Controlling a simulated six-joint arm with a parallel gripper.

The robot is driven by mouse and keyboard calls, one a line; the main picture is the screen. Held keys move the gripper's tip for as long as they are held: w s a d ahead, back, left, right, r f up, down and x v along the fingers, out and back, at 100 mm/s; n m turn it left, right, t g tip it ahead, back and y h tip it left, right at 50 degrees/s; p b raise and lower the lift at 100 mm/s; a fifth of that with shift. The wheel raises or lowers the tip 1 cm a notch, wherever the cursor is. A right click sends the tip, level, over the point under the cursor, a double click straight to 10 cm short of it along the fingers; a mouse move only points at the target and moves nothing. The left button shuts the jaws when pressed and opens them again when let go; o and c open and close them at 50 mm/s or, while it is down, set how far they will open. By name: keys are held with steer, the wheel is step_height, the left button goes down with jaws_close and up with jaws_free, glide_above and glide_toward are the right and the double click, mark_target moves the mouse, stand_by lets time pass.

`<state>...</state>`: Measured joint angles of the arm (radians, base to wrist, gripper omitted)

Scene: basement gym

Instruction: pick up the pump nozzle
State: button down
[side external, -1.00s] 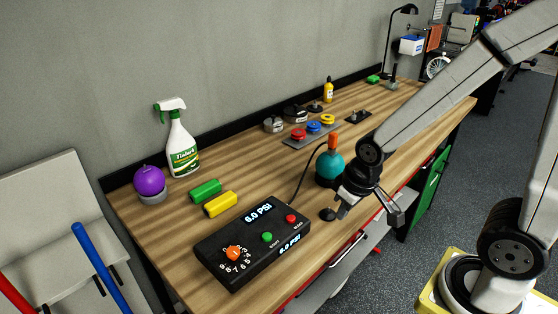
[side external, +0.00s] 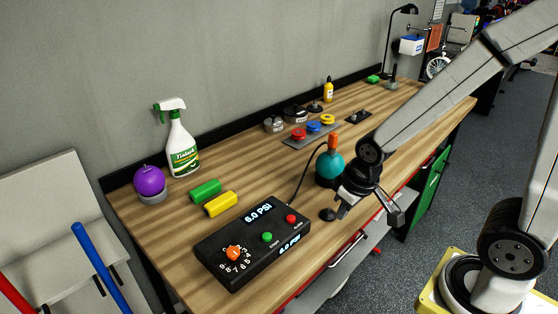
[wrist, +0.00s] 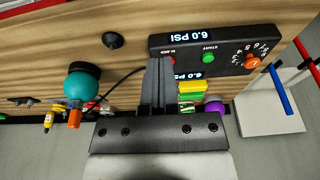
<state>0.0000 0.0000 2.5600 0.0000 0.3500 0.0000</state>
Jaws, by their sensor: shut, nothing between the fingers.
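The orange pump nozzle (side external: 333,142) stands on top of a teal ball (side external: 329,165), with a thin black hose running from it to the black pump box (side external: 252,243). In the wrist view the nozzle (wrist: 75,118) is at the left, below the teal ball (wrist: 78,85). My gripper (side external: 343,211) hangs over the front edge side of the bench, in front of the ball and apart from the nozzle. In the wrist view its fingers (wrist: 158,62) are together and empty, hiding part of the pump box.
A purple ball (side external: 149,180), green block (side external: 205,191), yellow block (side external: 220,204) and spray bottle (side external: 180,140) stand at the left. Colored discs on a grey plate (side external: 303,137) sit behind. Bare wood (side external: 250,165) lies between.

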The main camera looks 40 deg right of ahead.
steer(key=shift+c, duration=1.6)
jaws_free()
steer(key=n+g, duration=0.3)
steer(key=n, duration=1.5)
glide_toward(333, 133)
step_height(333, 133, down, 6)
steer(key=shift+s+r, duration=0.1)
steer(key=shift+r, duration=0.05)
steer(key=shift+f, duration=1.35)
